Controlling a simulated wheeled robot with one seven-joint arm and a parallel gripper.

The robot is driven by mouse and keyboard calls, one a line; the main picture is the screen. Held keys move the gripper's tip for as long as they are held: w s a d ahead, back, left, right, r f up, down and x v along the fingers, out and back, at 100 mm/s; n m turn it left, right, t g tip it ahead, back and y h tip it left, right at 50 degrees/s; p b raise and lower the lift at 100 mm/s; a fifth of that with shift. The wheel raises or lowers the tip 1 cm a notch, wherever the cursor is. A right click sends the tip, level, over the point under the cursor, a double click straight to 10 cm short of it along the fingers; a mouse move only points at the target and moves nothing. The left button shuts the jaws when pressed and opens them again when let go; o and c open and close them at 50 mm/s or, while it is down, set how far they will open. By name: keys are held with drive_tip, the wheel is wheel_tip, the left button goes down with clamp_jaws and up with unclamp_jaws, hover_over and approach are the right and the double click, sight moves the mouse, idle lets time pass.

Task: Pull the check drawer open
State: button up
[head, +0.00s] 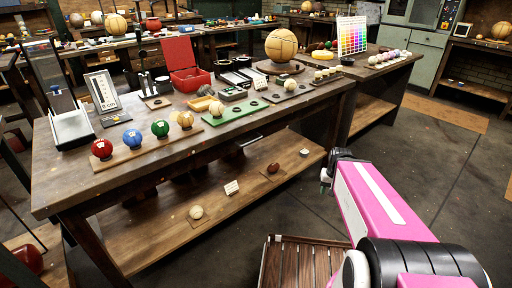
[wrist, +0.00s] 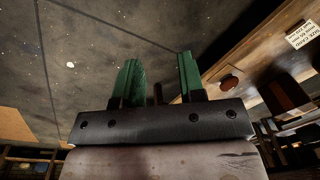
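The workbench (head: 185,150) stands in front of me with its front edge toward me. Under its top, in shadow, a pale bar like a handle (head: 250,141) shows; I cannot tell for sure that it belongs to the check drawer, and no drawer front is clear. My gripper (head: 325,180) is right of the bench's front edge, mostly hidden by my pink arm in the head view. In the wrist view my gripper (wrist: 158,78) has two green fingers spread apart with nothing between them. It touches nothing that I can see.
Balls, trays and a red box (head: 185,62) crowd the top. The floor (head: 430,150) right of the bench is open.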

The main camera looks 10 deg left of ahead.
drive_tip(key=a, duration=0.1)
drive_tip(key=m+t+y, duration=0.4)
drive_tip(key=t+y, duration=0.1)
drive_tip(key=y, duration=0.9)
approach(251, 142)
drive_tip(key=x, duration=1)
drive_tip(key=shift+w+f, duration=0.15)
drive_tip(key=shift+w, duration=0.25)
clamp_jaws()
